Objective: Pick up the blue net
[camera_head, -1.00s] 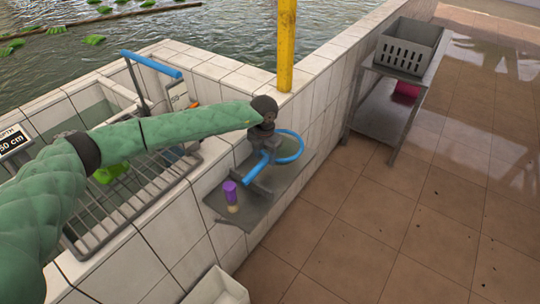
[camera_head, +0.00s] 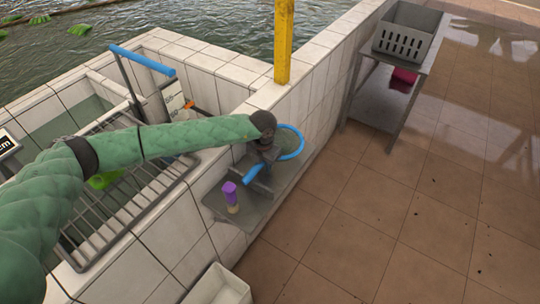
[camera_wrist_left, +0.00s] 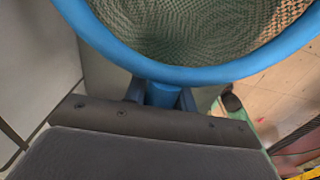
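The blue net has a round hoop (camera_head: 291,143) and a short blue handle (camera_head: 254,172). It is over the grey shelf (camera_head: 222,207) on the tiled wall's outer side. My left gripper (camera_head: 260,163) points down at the handle, just left of the hoop. In the left wrist view, the hoop and its mesh (camera_wrist_left: 195,30) fill the top, and the handle (camera_wrist_left: 165,95) sits between my two close-set fingers, which appear shut on it. Lifting off the shelf cannot be made out. My right gripper is not in view.
A purple-capped bottle (camera_head: 230,195) stands on the shelf close to the handle. A yellow post (camera_head: 284,40) rises behind my wrist. A metal rack (camera_head: 130,205) lies under my left arm. A grey crate (camera_head: 407,36) stands on a side table; the tiled floor (camera_head: 400,220) is mostly clear.

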